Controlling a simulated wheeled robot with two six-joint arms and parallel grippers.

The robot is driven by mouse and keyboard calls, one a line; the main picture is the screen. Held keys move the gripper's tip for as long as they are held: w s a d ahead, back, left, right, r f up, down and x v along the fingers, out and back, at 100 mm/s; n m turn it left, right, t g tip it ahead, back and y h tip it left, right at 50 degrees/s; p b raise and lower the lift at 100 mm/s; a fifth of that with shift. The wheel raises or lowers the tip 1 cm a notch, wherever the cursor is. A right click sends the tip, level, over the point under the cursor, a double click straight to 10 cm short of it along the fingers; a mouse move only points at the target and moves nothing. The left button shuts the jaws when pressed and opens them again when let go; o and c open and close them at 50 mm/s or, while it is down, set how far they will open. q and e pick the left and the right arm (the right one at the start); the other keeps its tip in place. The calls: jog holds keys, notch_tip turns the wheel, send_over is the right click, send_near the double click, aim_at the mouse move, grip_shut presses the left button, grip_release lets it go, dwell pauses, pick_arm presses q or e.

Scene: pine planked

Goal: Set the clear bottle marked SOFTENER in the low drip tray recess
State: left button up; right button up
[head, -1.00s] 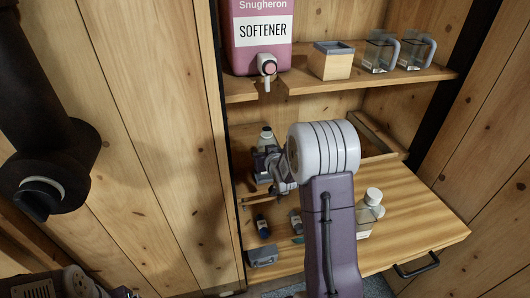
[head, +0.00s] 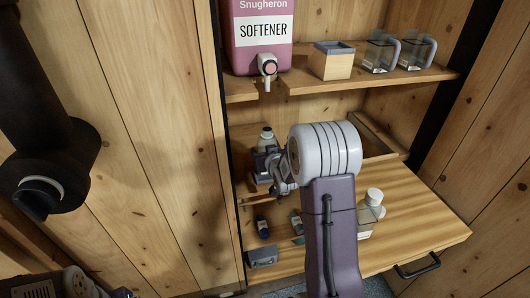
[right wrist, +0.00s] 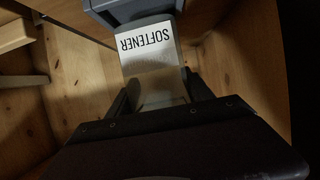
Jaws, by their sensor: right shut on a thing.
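The clear bottle (head: 266,136) with a pale cap stands in the back left of the lower bay, below the dispenser's tap. Its SOFTENER label (right wrist: 147,45) reads upside down in the right wrist view. My right gripper (right wrist: 160,95) is shut on the bottle, one finger on each side. The grey drip tray (right wrist: 128,10) lies right at the bottle's base in that view. I cannot tell whether the base is fully down in the recess. My right arm hides part of the tray in the head view. My left gripper's fingers are not in view.
A pink SOFTENER dispenser (head: 262,40) with a tap, a wooden box (head: 332,62) and two glass mugs (head: 381,54) stand on the upper shelf. Another clear bottle (head: 369,212), a small dark bottle (head: 262,227) and a grey block (head: 262,257) are on the counter. The counter's right side is clear.

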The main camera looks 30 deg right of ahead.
jog(key=shift+f+b, duration=1.15)
jog(key=shift+f, duration=0.05)
jog(key=o, duration=1.7)
jog(key=p+v, duration=0.1)
jog(key=v, duration=0.8)
jog(key=shift+s+f, duration=0.1)
